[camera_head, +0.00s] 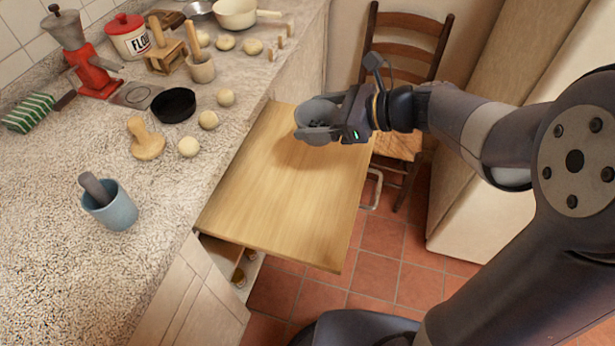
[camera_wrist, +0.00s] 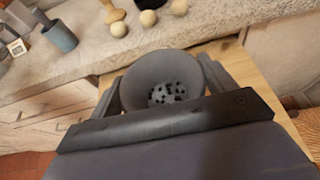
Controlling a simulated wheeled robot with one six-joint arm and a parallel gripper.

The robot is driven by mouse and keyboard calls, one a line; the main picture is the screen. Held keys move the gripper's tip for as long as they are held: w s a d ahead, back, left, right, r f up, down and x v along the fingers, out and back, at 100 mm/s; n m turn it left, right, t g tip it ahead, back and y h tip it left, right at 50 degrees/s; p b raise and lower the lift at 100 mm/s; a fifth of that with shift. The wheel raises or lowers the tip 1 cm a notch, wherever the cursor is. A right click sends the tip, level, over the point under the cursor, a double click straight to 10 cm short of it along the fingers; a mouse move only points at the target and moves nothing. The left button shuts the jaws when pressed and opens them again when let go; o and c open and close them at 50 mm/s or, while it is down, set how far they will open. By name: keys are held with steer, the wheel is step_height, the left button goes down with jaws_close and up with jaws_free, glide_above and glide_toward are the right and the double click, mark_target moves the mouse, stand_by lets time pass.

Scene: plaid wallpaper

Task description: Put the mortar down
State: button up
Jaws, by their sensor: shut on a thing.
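My gripper (camera_head: 335,115) is shut on a grey mortar (camera_head: 313,109), a round bowl with dark bits inside. The mortar is upright or nearly so, over the far part of a pulled-out wooden board (camera_head: 285,195). A shadow lies on the board below it, and the mortar looks raised above the wood. In the wrist view the mortar (camera_wrist: 140,72) sits between the two fingers, its open top facing the camera. Its underside is hidden.
The speckled counter (camera_head: 60,250) left of the board holds a blue cup (camera_head: 112,208) with a pestle, dough balls (camera_head: 189,147), a black bowl (camera_head: 174,105) and a wooden mortar (camera_head: 201,69). A chair (camera_head: 400,145) stands beyond the board. The board's near part is clear.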

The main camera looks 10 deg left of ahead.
steer(key=shift+s+a+f, duration=0.15)
steer(key=shift+s+f, duration=0.15)
steer(key=shift+f, duration=0.15)
step_height(320, 180, down, 9)
steer(key=shift+f+b, duration=0.2)
steer(key=shift+b, duration=1)
steer(key=shift+f, duration=0.15)
steer(key=o, duration=1.4)
steer(key=shift+s, duration=0.1)
steer(key=shift+r, duration=0.2)
steer(key=p+v, duration=0.1)
steer(key=v, duration=1.1)
